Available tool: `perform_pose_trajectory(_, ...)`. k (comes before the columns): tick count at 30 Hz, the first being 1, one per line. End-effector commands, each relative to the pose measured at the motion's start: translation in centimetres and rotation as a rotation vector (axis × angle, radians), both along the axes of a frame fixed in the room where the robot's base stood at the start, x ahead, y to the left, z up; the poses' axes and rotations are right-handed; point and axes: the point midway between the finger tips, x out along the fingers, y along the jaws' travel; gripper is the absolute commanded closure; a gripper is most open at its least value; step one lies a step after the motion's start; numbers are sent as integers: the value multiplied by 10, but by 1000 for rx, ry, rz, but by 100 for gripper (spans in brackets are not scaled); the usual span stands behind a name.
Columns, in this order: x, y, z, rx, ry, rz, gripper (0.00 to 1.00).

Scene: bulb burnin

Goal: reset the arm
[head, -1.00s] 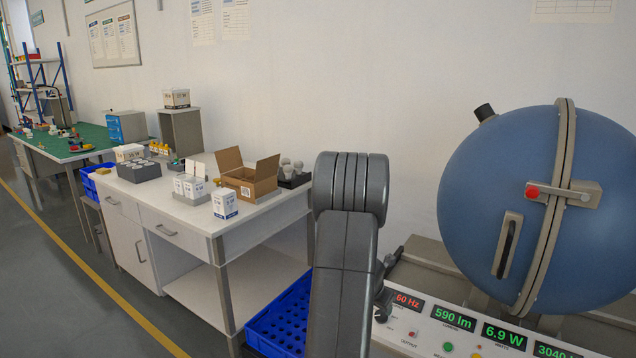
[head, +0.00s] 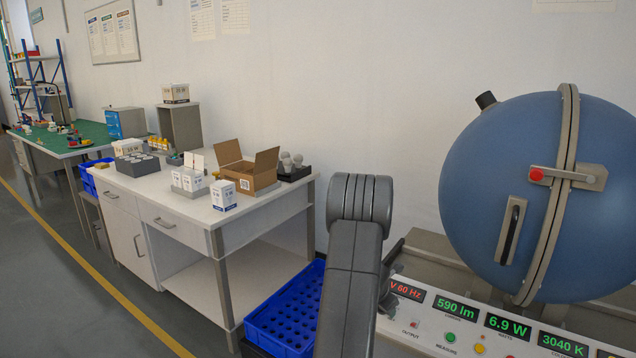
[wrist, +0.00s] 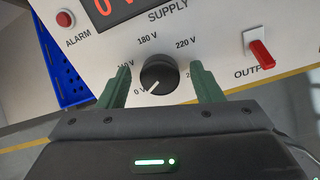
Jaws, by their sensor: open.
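In the wrist view my gripper (wrist: 161,84) is open. Its two green fingers stand on either side of a black voltage knob (wrist: 160,74) on the white supply panel, with a visible gap on each side. The knob's white mark points toward 0 V at the lower left. The supply display (wrist: 118,8) above it shows a red 0 and part of a V. In the head view my grey arm (head: 352,270) rises in front of the panel, and the gripper itself is hidden there.
A red output switch (wrist: 261,54) and a red alarm button (wrist: 65,19) flank the knob. A big blue sphere (head: 480,190) stands at the right behind the readout panel (head: 425,325). A blue crate (head: 262,330) is left of my arm. A white bench (head: 262,212) holds boxes and bulbs.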

Motion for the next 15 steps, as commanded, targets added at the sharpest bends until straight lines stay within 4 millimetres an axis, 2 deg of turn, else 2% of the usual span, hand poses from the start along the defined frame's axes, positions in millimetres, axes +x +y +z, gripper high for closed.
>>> perform_pose_trajectory(15,0,1,-2,239,-162,-564,41)
